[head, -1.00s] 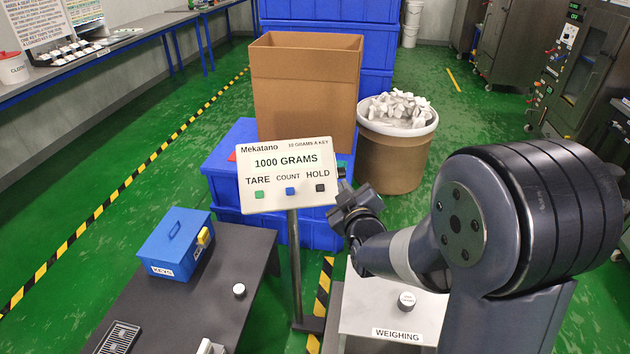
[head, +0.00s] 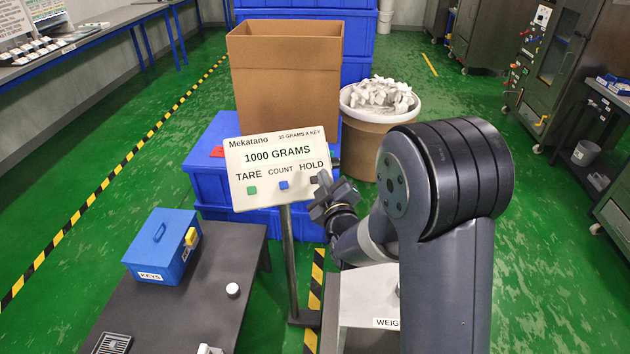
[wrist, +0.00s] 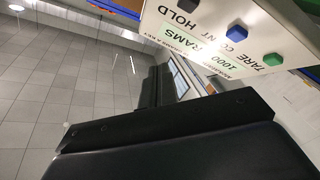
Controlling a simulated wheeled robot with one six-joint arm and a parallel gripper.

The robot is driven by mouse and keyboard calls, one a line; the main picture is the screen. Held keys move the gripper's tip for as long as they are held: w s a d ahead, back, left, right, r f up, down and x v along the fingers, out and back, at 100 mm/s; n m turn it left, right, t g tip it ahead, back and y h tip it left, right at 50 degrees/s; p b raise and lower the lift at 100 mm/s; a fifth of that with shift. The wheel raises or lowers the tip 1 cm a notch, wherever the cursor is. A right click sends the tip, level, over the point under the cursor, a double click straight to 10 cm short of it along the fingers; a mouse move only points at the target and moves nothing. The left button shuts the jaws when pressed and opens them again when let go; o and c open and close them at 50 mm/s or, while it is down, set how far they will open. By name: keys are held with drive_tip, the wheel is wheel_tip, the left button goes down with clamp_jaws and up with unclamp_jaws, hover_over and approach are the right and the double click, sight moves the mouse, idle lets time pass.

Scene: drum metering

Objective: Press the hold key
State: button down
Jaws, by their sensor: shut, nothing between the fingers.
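The hold key (head: 314,181) is a small dark key under the word HOLD on the white indicator panel (head: 238,170), which reads 1000 GRAMS. In the wrist view the hold key (wrist: 187,5) is dark, at the top edge and partly cut off. The blue count key (head: 284,185) and green tare key (head: 252,190) sit to its left. My gripper (head: 325,187) is shut and empty, close in front of the panel's lower right corner. It overlaps the hold key's right edge in the head view; I cannot tell whether they touch. The shut fingers (wrist: 156,88) also show in the wrist view.
The panel stands on a thin post (head: 289,255). A blue KEYS box (head: 160,250) is on the dark table (head: 205,285) at left. The weighing table (head: 360,310) is below my arm. A cardboard box (head: 283,80) and a drum of white pieces (head: 372,140) stand behind.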

drive_tip(key=w+a+f+b, duration=0.1)
drive_tip(key=w+f+b, duration=0.2)
drive_tip(key=w+f, duration=0.1)
drive_tip(key=shift+w+a+f, duration=0.25)
drive_tip(key=shift+w+f, duration=0.05)
drive_tip(key=shift+f, duration=0.15)
drive_tip(key=shift+w+a+f+b, duration=0.15)
drive_tip(key=shift+w+f+b, duration=0.4)
drive_tip(key=shift+b, duration=0.75)
idle(2.2)
drive_tip(key=shift+s+r, duration=0.1)
idle(0.3)
drive_tip(key=shift+s+r, duration=0.45)
drive_tip(key=shift+r, duration=0.05)
drive_tip(key=s+r, duration=0.1)
drive_tip(key=s+d+r, duration=0.1)
drive_tip(key=s+r, duration=0.1)
drive_tip(key=shift+s+d+r, duration=0.2)
drive_tip(key=shift+r, duration=0.05)
